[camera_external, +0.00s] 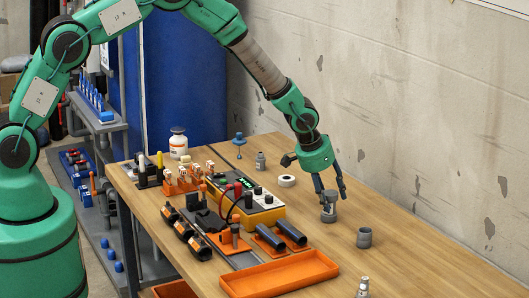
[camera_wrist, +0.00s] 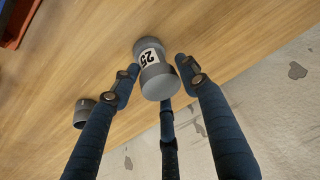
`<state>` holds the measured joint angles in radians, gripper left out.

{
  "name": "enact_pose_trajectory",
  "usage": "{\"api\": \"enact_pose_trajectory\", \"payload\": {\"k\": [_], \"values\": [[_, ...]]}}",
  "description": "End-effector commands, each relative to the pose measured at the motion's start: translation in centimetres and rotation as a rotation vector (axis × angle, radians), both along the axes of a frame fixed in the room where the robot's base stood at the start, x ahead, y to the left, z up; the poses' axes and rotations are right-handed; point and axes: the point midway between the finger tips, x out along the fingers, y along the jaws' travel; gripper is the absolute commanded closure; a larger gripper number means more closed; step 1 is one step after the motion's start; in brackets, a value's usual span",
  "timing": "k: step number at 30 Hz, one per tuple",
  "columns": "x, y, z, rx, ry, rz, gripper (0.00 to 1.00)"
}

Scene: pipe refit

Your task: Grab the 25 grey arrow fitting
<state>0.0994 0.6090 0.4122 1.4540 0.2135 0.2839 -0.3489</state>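A grey cylindrical fitting with a white label reading 25 (camera_wrist: 150,57) is between my fingertips in the wrist view. Whether the label also bears an arrow cannot be made out. In the external view this grey fitting (camera_external: 328,208) stands on the wooden table under my gripper (camera_external: 331,190). My gripper (camera_wrist: 158,72) has its dark blue fingers spread around the fitting, with narrow gaps at the two side fingertips. The third finger is behind it, and its contact is unclear.
Another grey fitting, like a cup (camera_external: 364,238), stands close by and shows in the wrist view (camera_wrist: 84,113). An orange tray (camera_external: 280,284) lies at the table's front. A white ring (camera_external: 286,181) and a small grey bottle (camera_external: 261,161) stand behind. A concrete wall borders the table.

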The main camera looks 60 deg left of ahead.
Motion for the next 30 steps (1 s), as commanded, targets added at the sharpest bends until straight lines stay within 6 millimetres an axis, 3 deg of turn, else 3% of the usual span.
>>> {"api": "enact_pose_trajectory", "payload": {"k": [1, 4, 17, 30], "values": [[0.0, 0.0, 0.0, 0.000, 0.000, 0.000, 0.71], [0.0, 0.0, 0.0, 0.000, 0.000, 0.000, 0.88], [0.0, 0.0, 0.8, 0.000, -0.001, 0.000, 0.88], [0.0, 0.0, 6.9, 0.000, -0.002, -0.001, 0.88]]}}
